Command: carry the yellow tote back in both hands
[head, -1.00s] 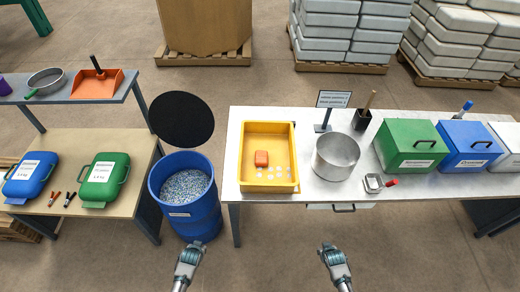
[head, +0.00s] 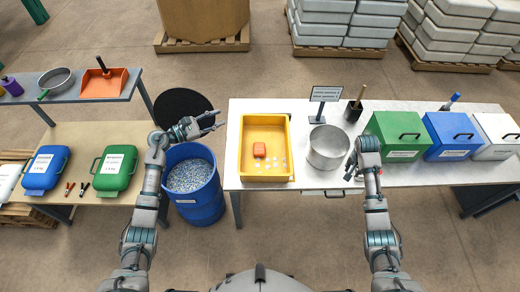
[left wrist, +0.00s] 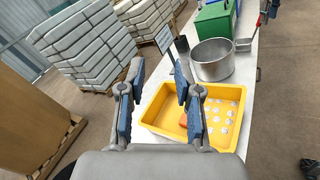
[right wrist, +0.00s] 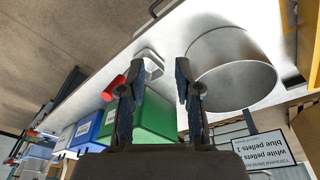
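The yellow tote (head: 246,177) stands on the left end of the white table. An orange block (head: 259,150) and several white discs lie in it. It also shows in the left wrist view (left wrist: 165,129), beyond my fingers. My left gripper (head: 218,121) is open and empty, over the blue drum's far side, left of the tote and apart from it. My right gripper's fingers are mostly hidden behind its own wrist in the head view; the right wrist view shows them (right wrist: 186,75) apart and empty, near the metal pot (right wrist: 232,65), right of the tote.
The blue drum (head: 198,207) of pellets stands left of the table, its black lid (head: 181,106) behind. The metal pot (head: 327,148), a sign (head: 325,95) and green (head: 397,137), blue (head: 452,137) and white bins stand right of the tote.

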